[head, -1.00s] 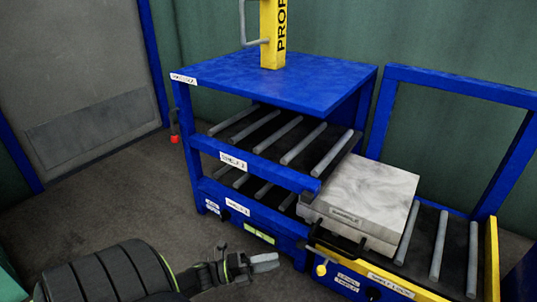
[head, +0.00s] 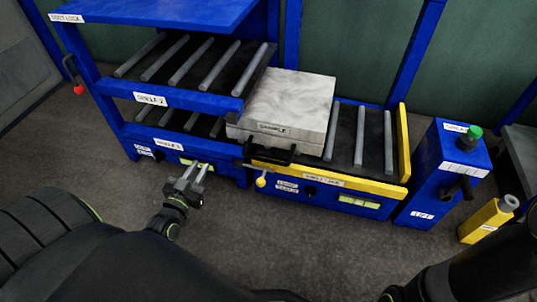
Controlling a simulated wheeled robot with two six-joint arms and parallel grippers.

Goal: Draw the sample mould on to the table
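The sample mould (head: 291,95) is a grey-white marbled block labelled SAMPLE. It lies flat across the join between the blue rack's lower shelf and the roller table (head: 378,178), its right part over the table's rollers. A black handle (head: 268,153) is at its front edge. My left gripper (head: 190,172) is in front of the rack, left of and nearer than the handle, apart from it. Its two fingers show a gap with nothing between them. My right arm enters at the lower right; its gripper is out of frame.
The blue rack (head: 190,98) has a roller shelf above the lower one. A yellow rail with a knob (head: 261,181) runs along the table's front. A blue lift post (head: 440,175) and a yellow post (head: 485,221) stand at the right. The floor in front is clear.

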